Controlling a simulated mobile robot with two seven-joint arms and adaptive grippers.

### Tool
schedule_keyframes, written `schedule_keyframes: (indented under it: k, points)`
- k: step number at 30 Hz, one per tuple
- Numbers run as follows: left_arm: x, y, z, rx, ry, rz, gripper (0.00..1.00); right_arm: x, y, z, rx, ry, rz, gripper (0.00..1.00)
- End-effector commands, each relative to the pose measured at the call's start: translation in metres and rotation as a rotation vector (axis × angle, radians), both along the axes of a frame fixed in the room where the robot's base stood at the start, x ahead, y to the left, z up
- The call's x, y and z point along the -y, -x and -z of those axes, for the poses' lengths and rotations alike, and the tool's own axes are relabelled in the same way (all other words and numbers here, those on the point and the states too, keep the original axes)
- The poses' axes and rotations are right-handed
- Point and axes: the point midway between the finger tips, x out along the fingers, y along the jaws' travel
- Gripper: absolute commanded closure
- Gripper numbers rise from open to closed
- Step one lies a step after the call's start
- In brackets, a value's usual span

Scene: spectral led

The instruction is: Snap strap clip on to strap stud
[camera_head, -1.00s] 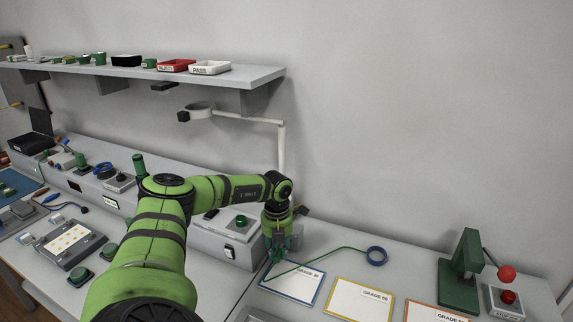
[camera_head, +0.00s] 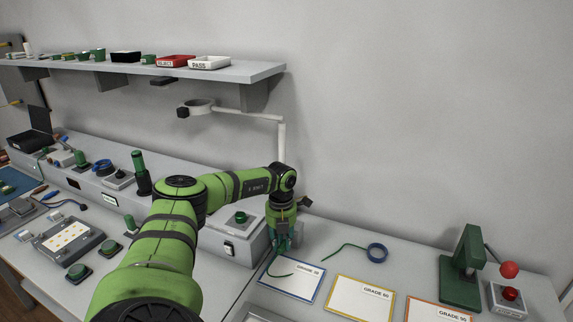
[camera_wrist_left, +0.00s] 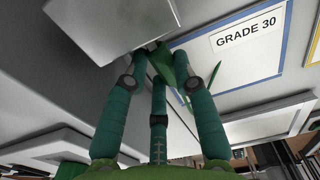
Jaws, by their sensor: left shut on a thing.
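My left gripper (camera_head: 282,246) is low over the back of the bench, between a grey box (camera_head: 228,240) and the blue-edged GRADE 30 card (camera_head: 291,283). In the left wrist view its fingers (camera_wrist_left: 160,52) close around a small green piece (camera_wrist_left: 184,70), whose shape is mostly hidden. Another green length (camera_head: 277,273) curves below the gripper over the card. I cannot tell whether the lengths join. I cannot make out the clip or stud clearly. My right gripper is not in view.
A GRADE 60 card (camera_head: 358,298) and an orange-edged card (camera_head: 430,311) lie to the right. A lamp post (camera_head: 281,145) rises behind the arm. The bench behind the cards is mostly clear.

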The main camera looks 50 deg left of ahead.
Motion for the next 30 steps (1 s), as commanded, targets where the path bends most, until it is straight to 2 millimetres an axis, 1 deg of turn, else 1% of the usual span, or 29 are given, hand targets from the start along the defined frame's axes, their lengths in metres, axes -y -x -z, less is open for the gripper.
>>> schedule_keyframes:
  k: [8, 9, 10, 19, 22, 26, 30]
  points:
    - [0.0, 0.0, -0.001, 0.003, -0.001, 0.0, 1.0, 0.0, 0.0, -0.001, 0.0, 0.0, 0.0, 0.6]
    - [0.0, 0.0, -0.001, 0.003, -0.001, 0.0, 0.57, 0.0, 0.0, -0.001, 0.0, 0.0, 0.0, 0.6]
    - [0.0, 0.0, -0.001, 0.003, -0.001, 0.0, 0.45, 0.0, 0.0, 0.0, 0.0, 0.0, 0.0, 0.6]
    - [0.0, 0.0, -0.001, 0.002, 0.0, 0.0, 0.45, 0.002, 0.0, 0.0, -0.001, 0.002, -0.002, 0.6]
    - [0.0, -0.001, -0.005, 0.004, 0.0, 0.0, 0.45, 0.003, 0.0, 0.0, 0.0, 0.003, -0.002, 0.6]
    - [0.0, -0.001, -0.022, 0.007, 0.0, 0.001, 0.45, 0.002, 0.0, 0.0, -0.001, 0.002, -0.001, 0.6]
    - [0.0, -0.001, -0.052, 0.007, 0.0, 0.0, 0.45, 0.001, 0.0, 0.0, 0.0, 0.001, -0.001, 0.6]
